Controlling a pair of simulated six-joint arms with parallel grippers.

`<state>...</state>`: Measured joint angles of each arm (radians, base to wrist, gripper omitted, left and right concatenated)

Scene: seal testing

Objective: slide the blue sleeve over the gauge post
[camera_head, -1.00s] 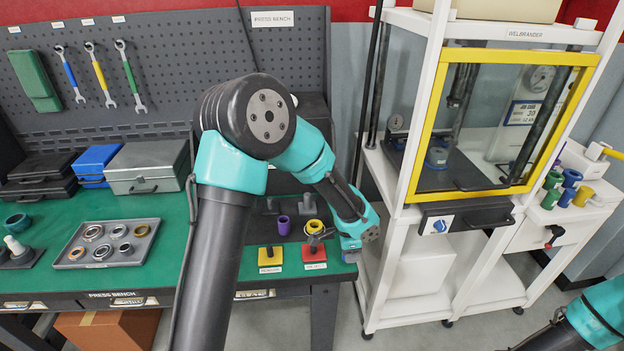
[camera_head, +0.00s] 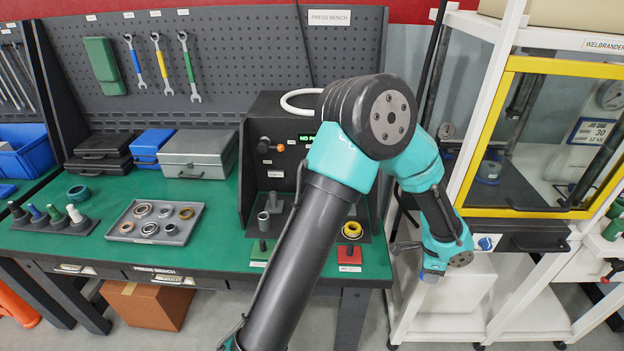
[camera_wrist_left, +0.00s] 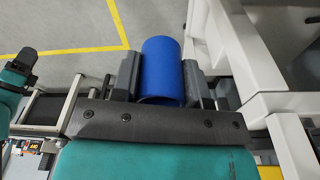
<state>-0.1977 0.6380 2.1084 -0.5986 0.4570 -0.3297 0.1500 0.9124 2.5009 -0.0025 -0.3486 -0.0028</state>
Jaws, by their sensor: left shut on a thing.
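The blue sleeve (camera_wrist_left: 162,68) is a smooth cylinder, held between the two dark fingers of my left gripper (camera_wrist_left: 160,80) in the left wrist view. The gripper is shut on it. In the head view my left gripper (camera_head: 431,276) hangs past the right edge of the green bench, in front of the white cabinet. Only a small bit of blue shows there. Short posts with black, blue, green and white tops (camera_head: 55,216) stand on the left of the bench. I cannot tell which post is the gauge post.
A grey tray of rings (camera_head: 155,223) and a grey box (camera_head: 198,153) lie on the bench. The press (camera_head: 268,145) stands behind my left arm, which hides part of it. A yellow-framed glass cabinet (camera_head: 545,140) is on the right. Open floor shows below.

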